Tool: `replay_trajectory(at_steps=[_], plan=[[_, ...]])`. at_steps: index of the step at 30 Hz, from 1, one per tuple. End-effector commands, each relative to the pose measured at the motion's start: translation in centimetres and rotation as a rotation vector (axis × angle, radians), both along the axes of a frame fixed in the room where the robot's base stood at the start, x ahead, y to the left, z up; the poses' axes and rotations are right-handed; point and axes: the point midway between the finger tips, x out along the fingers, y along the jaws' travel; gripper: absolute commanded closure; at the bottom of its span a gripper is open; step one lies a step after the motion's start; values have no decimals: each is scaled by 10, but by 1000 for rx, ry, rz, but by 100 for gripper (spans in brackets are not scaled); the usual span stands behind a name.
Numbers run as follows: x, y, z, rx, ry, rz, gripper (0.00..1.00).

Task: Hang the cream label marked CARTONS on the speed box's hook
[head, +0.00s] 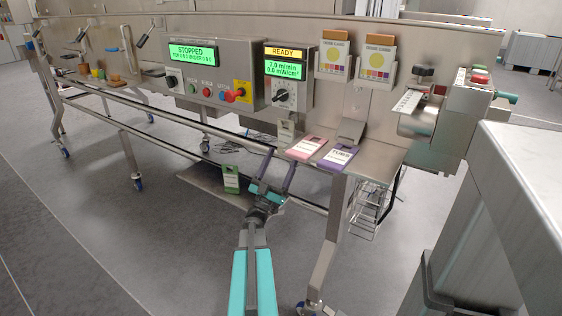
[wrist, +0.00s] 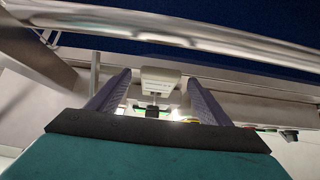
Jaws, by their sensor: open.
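A cream label (head: 286,131) hangs at the panel's lower edge, below the speed box; its lettering is too small to read in the head view. The speed box (head: 289,78) has a READY display and a black dial. I cannot make out its hook. My gripper (head: 280,158) is open below the panel edge, its fingers pointing up toward the cream label. In the wrist view a pale plate with dark lettering (wrist: 158,83) shows between and beyond the fingers; it looks like the cream label. Nothing is visibly held.
A pink label (head: 305,148) and a purple TUBES label (head: 338,157) lie to the right at the ledge. A metal rail (wrist: 170,32) crosses above the fingers. The STOPPED control box (head: 208,80) stands left.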

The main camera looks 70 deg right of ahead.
Motion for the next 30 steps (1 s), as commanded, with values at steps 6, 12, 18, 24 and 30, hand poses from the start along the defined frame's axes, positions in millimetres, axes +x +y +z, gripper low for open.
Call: replay_trajectory(at_steps=[6,12,18,24,30], plan=[[2,7,-6,0,1,1,28],[7,28,-7,0,0,3,28],[14,55,-7,1,0,1,28],[21,82,-7,0,1,2,28],[28,108,-7,1,-1,2,28]])
